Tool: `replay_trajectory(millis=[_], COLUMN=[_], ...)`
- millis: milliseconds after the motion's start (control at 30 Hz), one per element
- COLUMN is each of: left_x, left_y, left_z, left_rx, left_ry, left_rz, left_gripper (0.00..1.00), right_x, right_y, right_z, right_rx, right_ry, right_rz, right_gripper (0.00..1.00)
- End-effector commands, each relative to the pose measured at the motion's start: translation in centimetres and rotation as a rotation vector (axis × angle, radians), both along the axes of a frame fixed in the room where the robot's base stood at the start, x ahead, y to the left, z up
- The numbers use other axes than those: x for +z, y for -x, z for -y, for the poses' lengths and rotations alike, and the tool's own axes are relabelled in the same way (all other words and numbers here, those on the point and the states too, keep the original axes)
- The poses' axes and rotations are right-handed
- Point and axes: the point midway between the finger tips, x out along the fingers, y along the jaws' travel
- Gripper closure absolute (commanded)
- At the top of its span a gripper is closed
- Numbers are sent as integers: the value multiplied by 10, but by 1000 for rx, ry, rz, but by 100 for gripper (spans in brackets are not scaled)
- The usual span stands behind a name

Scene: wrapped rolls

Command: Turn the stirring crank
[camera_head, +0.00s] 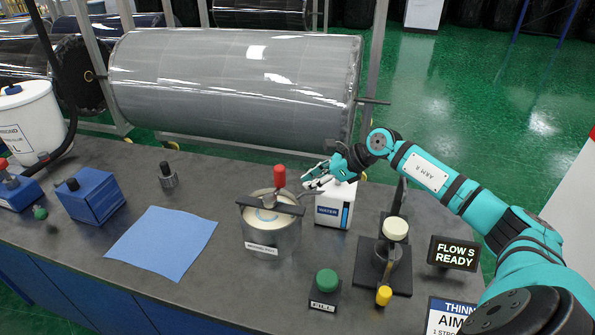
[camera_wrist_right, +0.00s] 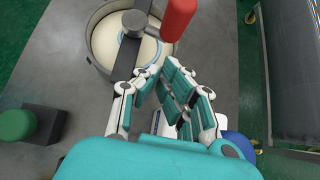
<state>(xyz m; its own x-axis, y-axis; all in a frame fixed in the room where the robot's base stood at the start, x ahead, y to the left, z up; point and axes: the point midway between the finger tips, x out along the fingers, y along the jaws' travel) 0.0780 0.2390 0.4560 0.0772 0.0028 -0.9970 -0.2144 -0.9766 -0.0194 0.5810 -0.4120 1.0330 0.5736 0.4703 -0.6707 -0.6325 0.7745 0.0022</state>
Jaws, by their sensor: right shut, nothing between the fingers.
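The stirring pot (camera_head: 272,240) is a metal vessel with pale contents, standing on the grey bench. A dark bar crosses its top, and the crank's red handle (camera_head: 280,176) stands upright above it. My right gripper (camera_head: 308,182) is just right of the red handle, apart from it, above the white water container (camera_head: 335,208). In the right wrist view, the red handle (camera_wrist_right: 179,18) is beyond the fingertips of my gripper (camera_wrist_right: 160,78), and the pot (camera_wrist_right: 92,45) lies to the upper left. The gripper is shut and empty. My left gripper is out of view.
A green button (camera_head: 326,281) sits in front of the pot. A dark stand (camera_head: 400,280) with a cup and yellow knob is to the right, beside a "ready" display (camera_head: 453,254). A blue sheet (camera_head: 162,243) lies left. A large wrapped roll (camera_head: 235,85) is behind the bench.

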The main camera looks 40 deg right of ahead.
Motion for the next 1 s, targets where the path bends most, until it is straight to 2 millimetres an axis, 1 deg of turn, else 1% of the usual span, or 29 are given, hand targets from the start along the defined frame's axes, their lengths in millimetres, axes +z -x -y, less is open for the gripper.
replay_trajectory(millis=[33, 67, 200, 300, 767, 1000], left_x=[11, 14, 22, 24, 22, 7], left_y=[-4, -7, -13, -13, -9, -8], left_z=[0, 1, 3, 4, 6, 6], left_rx=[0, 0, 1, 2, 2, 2], left_ry=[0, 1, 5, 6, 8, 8], left_rz=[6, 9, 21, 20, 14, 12], left_gripper=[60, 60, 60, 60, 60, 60], right_x=[6, 7, 4, 2, -1, -2], right_y=[-8, -12, -25, -29, -31, -31], right_z=[-7, -10, -20, -23, -24, -18], right_rx=[1, 1, -1, -1, 1, 36], right_ry=[-5, -5, -2, -1, 0, 0], right_rz=[5, 5, 2, 2, 1, 2], right_gripper=[100, 100, 100, 100, 100, 100])
